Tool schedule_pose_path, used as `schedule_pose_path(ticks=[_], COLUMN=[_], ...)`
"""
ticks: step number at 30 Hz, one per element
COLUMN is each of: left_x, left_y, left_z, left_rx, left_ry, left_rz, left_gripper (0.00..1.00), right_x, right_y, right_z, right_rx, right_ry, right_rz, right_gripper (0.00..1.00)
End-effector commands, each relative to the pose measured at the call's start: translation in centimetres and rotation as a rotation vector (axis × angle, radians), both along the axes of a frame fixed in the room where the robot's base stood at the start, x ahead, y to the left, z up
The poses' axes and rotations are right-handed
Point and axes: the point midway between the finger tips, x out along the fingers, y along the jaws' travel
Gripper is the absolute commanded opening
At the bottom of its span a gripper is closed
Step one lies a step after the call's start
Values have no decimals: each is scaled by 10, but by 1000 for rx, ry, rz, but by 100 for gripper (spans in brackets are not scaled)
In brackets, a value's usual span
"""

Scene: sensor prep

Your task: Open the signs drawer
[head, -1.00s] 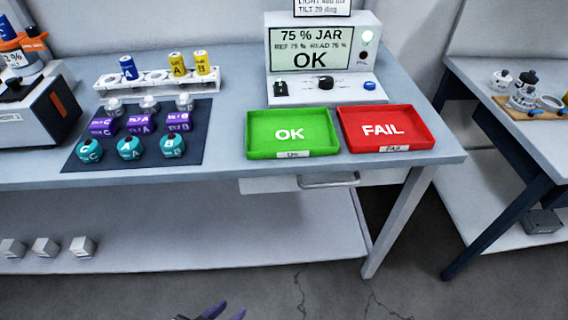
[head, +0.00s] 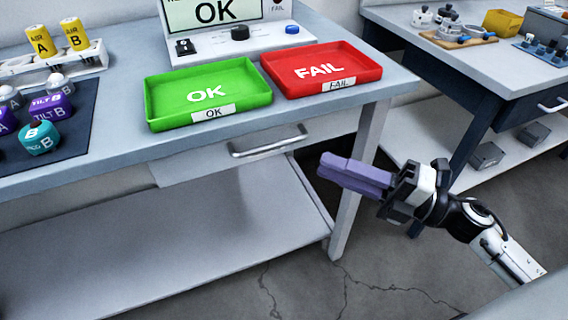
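A pale drawer (head: 195,166) sits under the front edge of the grey table, below the green and red trays. It looks closed, and no label shows on its front. Its silver bar handle (head: 268,146) is in the middle of the head view. My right gripper (head: 321,168) is to the right of the handle and a little lower in the picture, apart from it. Its purple fingers point left and lie against each other with no visible gap and nothing between them. My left gripper is not in view.
The green OK tray (head: 160,115) and red FAIL tray (head: 373,75) stand on the table above the drawer. A table leg (head: 351,195) is behind my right gripper. A lower shelf (head: 150,245) runs under the drawer. A second bench (head: 440,52) stands at the right.

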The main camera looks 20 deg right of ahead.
Motion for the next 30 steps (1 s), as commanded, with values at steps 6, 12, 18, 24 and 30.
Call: schedule_pose_path(ticks=[6,12,18,24,30], left_x=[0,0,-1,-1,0], left_y=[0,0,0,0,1], left_z=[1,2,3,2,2], left_rx=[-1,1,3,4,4], left_ry=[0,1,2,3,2], left_rz=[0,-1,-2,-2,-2], left_gripper=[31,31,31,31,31], right_x=[21,46,62,66,66], right_y=[24,51,68,73,73], right_z=[8,13,15,15,15], right_rx=[-6,-2,-1,-2,-1], right_ry=[-9,-7,-3,-3,-2], right_rz=[8,6,5,4,4], right_gripper=[17,17,17,17,15])
